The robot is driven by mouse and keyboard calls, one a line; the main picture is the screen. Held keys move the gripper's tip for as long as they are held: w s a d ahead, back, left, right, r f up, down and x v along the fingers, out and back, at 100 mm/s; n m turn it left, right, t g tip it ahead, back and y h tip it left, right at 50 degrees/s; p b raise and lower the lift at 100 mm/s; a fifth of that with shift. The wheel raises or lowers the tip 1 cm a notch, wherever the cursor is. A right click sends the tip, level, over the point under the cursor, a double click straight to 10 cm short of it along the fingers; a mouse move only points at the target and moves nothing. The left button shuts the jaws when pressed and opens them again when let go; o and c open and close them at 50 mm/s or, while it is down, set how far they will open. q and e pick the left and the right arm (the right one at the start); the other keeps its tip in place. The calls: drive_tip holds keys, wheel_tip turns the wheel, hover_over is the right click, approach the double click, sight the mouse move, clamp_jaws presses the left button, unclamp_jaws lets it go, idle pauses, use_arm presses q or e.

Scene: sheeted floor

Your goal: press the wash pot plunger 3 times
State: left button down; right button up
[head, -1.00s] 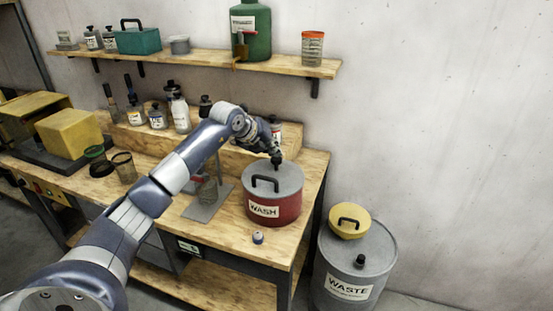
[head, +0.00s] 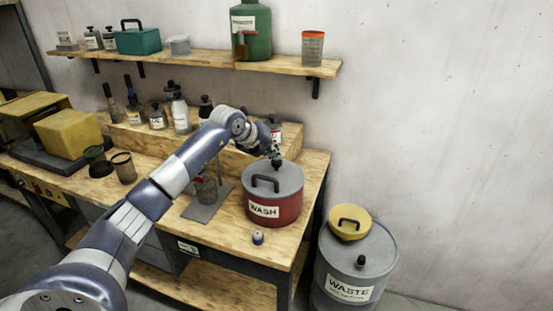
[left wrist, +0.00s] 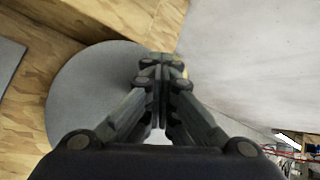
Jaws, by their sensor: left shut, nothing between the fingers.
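The wash pot (head: 272,205) is a red pot with a grey lid, a black handle and a label reading WASH. It stands near the right end of the workbench. My left gripper (head: 276,161) is shut and empty, pointing down at the back part of the lid. In the left wrist view the shut fingers (left wrist: 160,65) reach over the far edge of the grey lid (left wrist: 80,100). The plunger is hidden or too small to tell apart from the fingertips, so I cannot tell whether they touch it. My right gripper is not in view.
A small capped jar (head: 258,238) stands in front of the pot. A wire stand (head: 207,195) is left of it. A raised wooden shelf (head: 225,143) with bottles runs behind.

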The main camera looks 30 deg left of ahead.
use_arm(q)
drive_tip(key=shift+f+b, duration=0.3)
drive_tip(key=shift+f, duration=0.35)
drive_tip(key=shift+r, duration=0.1)
idle(0.3)
drive_tip(key=shift+r+p, duration=1.05)
drive_tip(key=shift+r, duration=0.6)
drive_tip(key=shift+w+r+p, duration=0.1)
drive_tip(key=shift+r+p, duration=0.25)
drive_tip(key=shift+r, duration=0.25)
wheel_tip(320, 180, up, 4)
drive_tip(key=shift+f+p, duration=0.1)
drive_tip(key=shift+p, duration=1.1)
